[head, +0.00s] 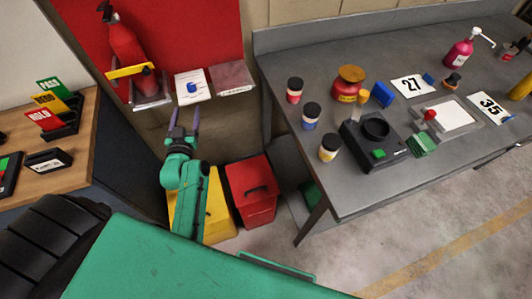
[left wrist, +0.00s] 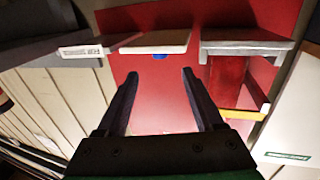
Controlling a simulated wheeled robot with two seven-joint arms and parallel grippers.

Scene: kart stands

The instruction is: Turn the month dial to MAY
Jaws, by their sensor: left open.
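A white card or plate (head: 190,97) is on the red wall panel, with a small blue knob (head: 192,87) on it that looks like the dial. Any month lettering is too small to read. In the left wrist view the plate (left wrist: 155,42) shows nearly edge-on, with the blue knob (left wrist: 159,56) at its near edge. My left gripper (head: 184,112) is open and empty, with its fingers pointing at the plate from a short way off. In the left wrist view the gap between its fingertips (left wrist: 160,75) lines up with the knob. My right gripper is not in view.
A red fire extinguisher (head: 124,45) with a yellow bar (head: 131,71) stands in a bracket left of the plate. A grey-red labelled plate (head: 231,78) is to its right. Yellow (head: 216,215) and red (head: 252,190) bins stand below. A grey workbench (head: 350,190) is at right.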

